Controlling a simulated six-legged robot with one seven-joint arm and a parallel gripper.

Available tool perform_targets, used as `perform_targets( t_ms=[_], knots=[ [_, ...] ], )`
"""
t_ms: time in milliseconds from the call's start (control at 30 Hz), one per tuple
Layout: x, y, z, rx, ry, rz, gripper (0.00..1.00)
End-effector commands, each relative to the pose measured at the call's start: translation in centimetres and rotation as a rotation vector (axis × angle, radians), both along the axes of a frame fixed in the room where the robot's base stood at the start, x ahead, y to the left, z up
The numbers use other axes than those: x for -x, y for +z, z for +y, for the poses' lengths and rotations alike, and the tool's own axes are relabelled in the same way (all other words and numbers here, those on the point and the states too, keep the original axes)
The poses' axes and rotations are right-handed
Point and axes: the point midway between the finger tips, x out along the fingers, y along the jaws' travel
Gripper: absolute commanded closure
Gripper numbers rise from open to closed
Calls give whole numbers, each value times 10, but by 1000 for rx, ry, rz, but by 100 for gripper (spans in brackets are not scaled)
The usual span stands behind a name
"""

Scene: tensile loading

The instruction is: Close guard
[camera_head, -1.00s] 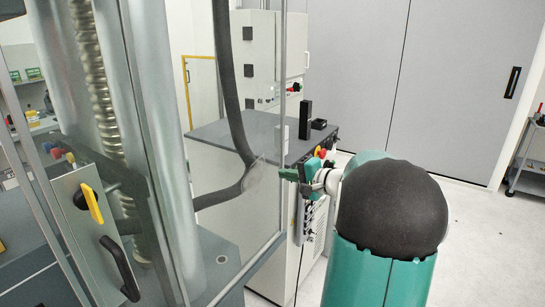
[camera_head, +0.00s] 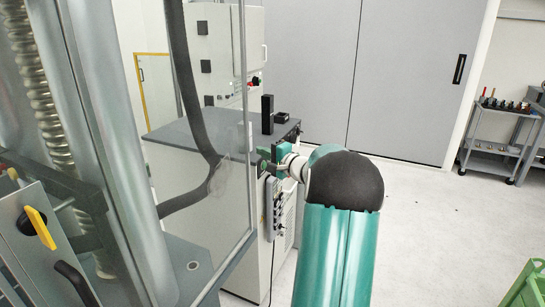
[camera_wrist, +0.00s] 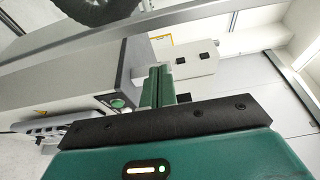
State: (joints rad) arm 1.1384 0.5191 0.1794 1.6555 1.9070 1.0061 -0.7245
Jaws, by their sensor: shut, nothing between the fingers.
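The guard (camera_head: 228,200) is a clear panel with a thin metal frame in the head view. Its upright outer edge (camera_head: 247,110) stands just left of my gripper. My gripper (camera_head: 263,160) is green, shut and empty, near that edge. I cannot tell whether it touches the frame. In the wrist view my shut fingers (camera_wrist: 157,88) point away, with a long metal bar crossing beyond them. At the left of the head view, a grey plate carries a yellow lever (camera_head: 40,228) and a black handle (camera_head: 76,283).
A grey-topped cabinet (camera_head: 190,131) with a small control panel stands behind my gripper. A tool cart (camera_head: 497,140) is at the right, and a green crate (camera_head: 527,285) at the lower right. The floor (camera_head: 430,220) between is clear.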

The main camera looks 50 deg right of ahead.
Motion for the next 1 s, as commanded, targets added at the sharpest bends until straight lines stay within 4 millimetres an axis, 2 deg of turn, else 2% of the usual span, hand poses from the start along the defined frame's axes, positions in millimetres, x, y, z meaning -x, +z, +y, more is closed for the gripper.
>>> perform_targets(
  t_ms=[33,200,400,1000],
  knots=[
    [-4,0,2,0,0,0,100],
    [3,1,23,0,-1,1,100],
    [6,0,36,0,-1,1,100],
    [7,0,37,0,-1,1,100]
  ],
)
